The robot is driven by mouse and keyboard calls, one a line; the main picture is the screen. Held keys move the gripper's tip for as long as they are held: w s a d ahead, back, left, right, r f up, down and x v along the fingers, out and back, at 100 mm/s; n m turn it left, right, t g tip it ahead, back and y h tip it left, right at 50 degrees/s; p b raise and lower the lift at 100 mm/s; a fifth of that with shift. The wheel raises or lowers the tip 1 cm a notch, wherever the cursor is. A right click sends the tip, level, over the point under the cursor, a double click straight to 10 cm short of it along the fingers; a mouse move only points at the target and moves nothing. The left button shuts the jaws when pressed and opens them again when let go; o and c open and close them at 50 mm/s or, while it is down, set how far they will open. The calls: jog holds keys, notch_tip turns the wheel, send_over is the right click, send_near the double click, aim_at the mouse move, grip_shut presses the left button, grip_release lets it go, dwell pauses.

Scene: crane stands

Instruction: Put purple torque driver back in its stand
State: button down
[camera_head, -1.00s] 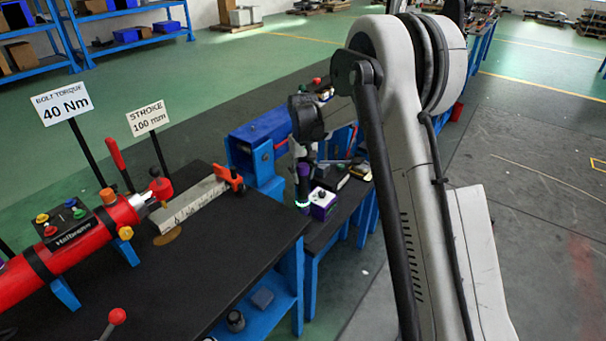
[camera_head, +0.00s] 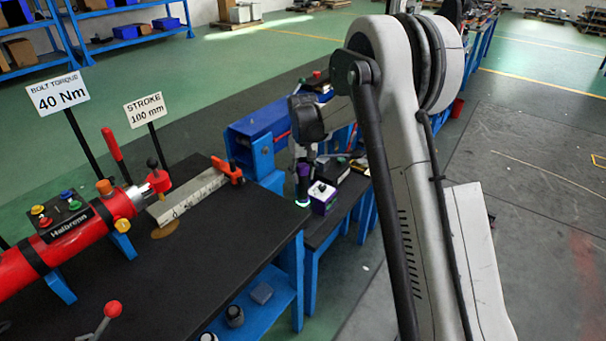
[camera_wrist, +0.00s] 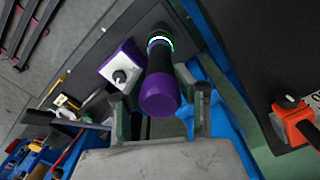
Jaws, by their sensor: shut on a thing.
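My gripper (camera_wrist: 160,112) is shut on the purple torque driver (camera_wrist: 160,92), with one finger on each side of its body. The driver has a rounded purple end, a dark body and a glowing white-green ring near its far end. In the head view the driver (camera_head: 304,182) hangs roughly upright below my gripper, just left of a purple box with a white top and a black knob (camera_head: 322,190). The box (camera_wrist: 122,68) shows left of the driver in the wrist view. Whether this box is the stand, and whether the driver's tip touches anything, I cannot tell.
A black-topped bench (camera_head: 200,270) with a red cylinder (camera_head: 60,232) and an orange clamp (camera_head: 228,168) stands left. A blue vise-like block (camera_head: 262,130) is behind the driver. More small items lie on the bench beyond the box.

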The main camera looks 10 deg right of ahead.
aim_at(303, 165)
jog(key=shift+f, duration=0.25)
jog(key=c, duration=1.2)
grip_release()
jog(key=shift+r+p, duration=0.85)
jog(key=shift+r, duration=1.65)
jog(key=shift+r, duration=0.1)
